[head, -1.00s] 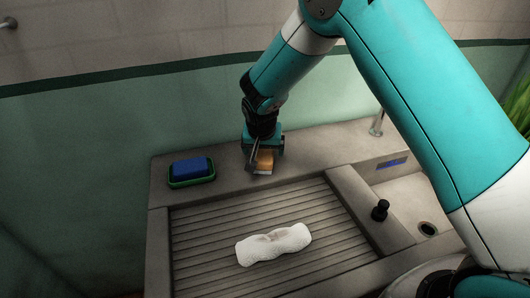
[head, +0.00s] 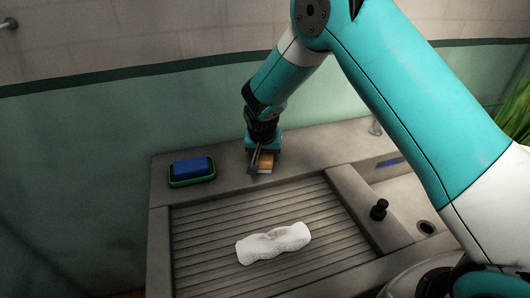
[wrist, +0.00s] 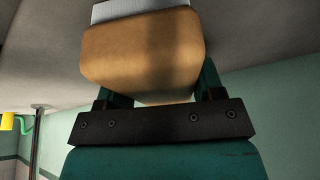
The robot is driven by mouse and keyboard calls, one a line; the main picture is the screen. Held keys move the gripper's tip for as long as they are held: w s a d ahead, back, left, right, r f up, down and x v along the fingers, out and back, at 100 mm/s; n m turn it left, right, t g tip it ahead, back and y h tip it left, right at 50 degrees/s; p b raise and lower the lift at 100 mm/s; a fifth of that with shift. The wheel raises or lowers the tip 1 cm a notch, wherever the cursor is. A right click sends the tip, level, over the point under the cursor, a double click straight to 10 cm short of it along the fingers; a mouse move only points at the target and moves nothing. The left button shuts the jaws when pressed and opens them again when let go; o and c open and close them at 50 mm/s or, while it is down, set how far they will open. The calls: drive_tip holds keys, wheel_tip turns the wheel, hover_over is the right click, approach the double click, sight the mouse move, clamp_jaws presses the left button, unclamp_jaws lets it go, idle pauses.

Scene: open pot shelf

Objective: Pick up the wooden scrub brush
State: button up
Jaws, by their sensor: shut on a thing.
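The wooden scrub brush (head: 266,161) is an orange-tan block with pale bristles underneath, at the back ledge of the sink counter. It also fills the upper middle of the wrist view (wrist: 140,55), with its bristles at the top edge. My gripper (head: 259,163) points down at the ledge and is shut on the brush. In the wrist view the two fingers (wrist: 160,85) stand at either side of the block, which partly hides them. I cannot tell whether the bristles touch the ledge.
A blue sponge (head: 193,166) sits in a green dish (head: 192,182) to the left on the ledge. A white cloth (head: 273,243) lies on the ribbed drainboard (head: 210,225). A black knob (head: 379,209) and the basin are at the right. The wall rises close behind.

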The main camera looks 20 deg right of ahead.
wheel_tip(320, 180, up, 20)
drive_tip(key=b, duration=0.1)
idle(0.4)
drive_tip(key=shift+o, duration=1.1)
